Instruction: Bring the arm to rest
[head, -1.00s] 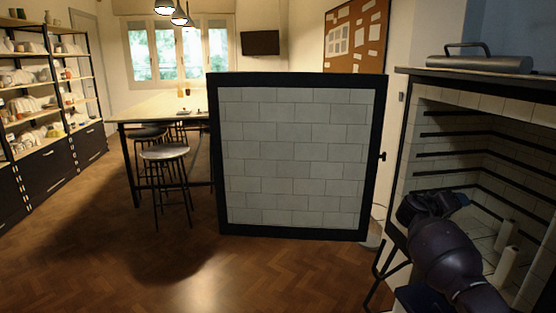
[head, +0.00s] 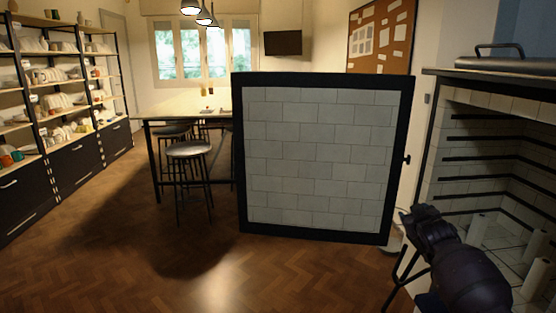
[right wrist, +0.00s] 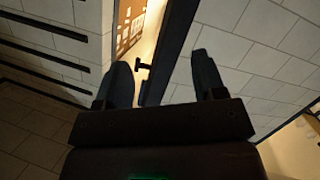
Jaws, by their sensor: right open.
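My right arm comes in at the lower right of the head view, and its gripper (head: 424,216) is in front of the left edge of the open kiln (head: 432,140). In the right wrist view the right gripper's two fingers (right wrist: 162,82) stand apart with nothing between them. The kiln door (head: 320,165), a white-tiled panel in a black frame, stands swung open left of the gripper. Its edge and a small dark latch knob (right wrist: 142,66) show beyond the fingers. My left gripper is not in view.
Inside the kiln are dark shelf ledges and white posts (head: 478,230). A metal lid with a handle (head: 505,63) lies on top. A table (head: 185,106) with stools (head: 188,150) stands behind the door, and shelves of pottery (head: 60,100) line the left wall. The wooden floor in front is clear.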

